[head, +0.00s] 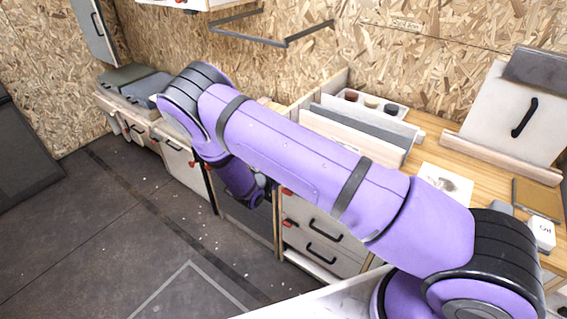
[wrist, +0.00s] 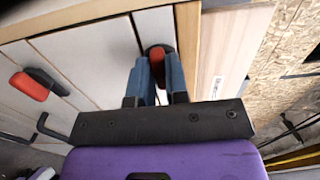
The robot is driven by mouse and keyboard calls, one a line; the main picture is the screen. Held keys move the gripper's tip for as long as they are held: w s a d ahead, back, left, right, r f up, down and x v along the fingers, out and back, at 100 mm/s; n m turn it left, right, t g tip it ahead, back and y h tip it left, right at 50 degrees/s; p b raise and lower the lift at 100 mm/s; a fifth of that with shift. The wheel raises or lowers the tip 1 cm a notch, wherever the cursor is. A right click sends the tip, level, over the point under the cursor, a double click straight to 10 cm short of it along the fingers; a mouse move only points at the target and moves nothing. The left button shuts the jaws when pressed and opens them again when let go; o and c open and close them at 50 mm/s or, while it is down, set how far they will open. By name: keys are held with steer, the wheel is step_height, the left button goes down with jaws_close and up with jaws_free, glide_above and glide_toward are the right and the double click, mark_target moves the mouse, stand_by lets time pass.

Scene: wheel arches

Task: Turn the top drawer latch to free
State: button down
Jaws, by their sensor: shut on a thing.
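In the wrist view, the blue fingers of my gripper (wrist: 160,82) are closed around the red tab of a latch (wrist: 158,62), near a wooden edge. It appears to be the top drawer latch. Its red tab runs up and down in the picture, and the fingers hide its sides. A second red latch (wrist: 29,87) on a dark base lies to the left, with its tab more sideways. In the head view, my purple arm reaches across the worktop and down to the drawer fronts (head: 297,206). The fingertips are hard to make out there.
The worktop holds upright boards (head: 355,140) and a tray of small cups (head: 371,104). The floor (head: 130,230) at left is clear.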

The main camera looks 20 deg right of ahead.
steer(key=c, duration=1.1)
jaws_free()
steer(key=v, duration=1.1)
steer(key=shift+d, duration=0.1)
steer(key=s+d+r+m+g+y, duration=0.2)
steer(key=s+d+r+m+g, duration=0.15)
steer(key=r+m, duration=0.55)
steer(key=s+d+r+m+g+y, duration=0.2)
steer(key=d+r+m+g, duration=0.4)
steer(key=r, duration=0.5)
steer(key=s+d+r+m+g+y, duration=0.2)
steer(key=s+d+r+m, duration=0.15)
steer(key=r+m, duration=0.6)
steer(key=s+d+r+m+t+y, duration=0.1)
steer(key=s+r+m+t+y, duration=0.1)
steer(key=s+r+m, duration=0.3)
steer(key=s+d+r+m+t+y, duration=0.1)
steer(key=s+r+m+t+y, duration=0.1)
steer(key=s+r+m, duration=0.4)
steer(key=s+d+r+m+t+y, duration=0.1)
steer(key=s+r+m+y, duration=0.3)
steer(key=s+m, duration=0.4)
steer(key=shift+s+r+t+y, duration=0.15)
steer(key=shift+s+r+t, duration=0.2)
steer(key=shift+s, duration=0.45)
steer(key=shift+s+r+t+y, duration=0.15)
steer(key=shift+s+r+t, duration=0.2)
steer(key=shift+s, duration=0.45)
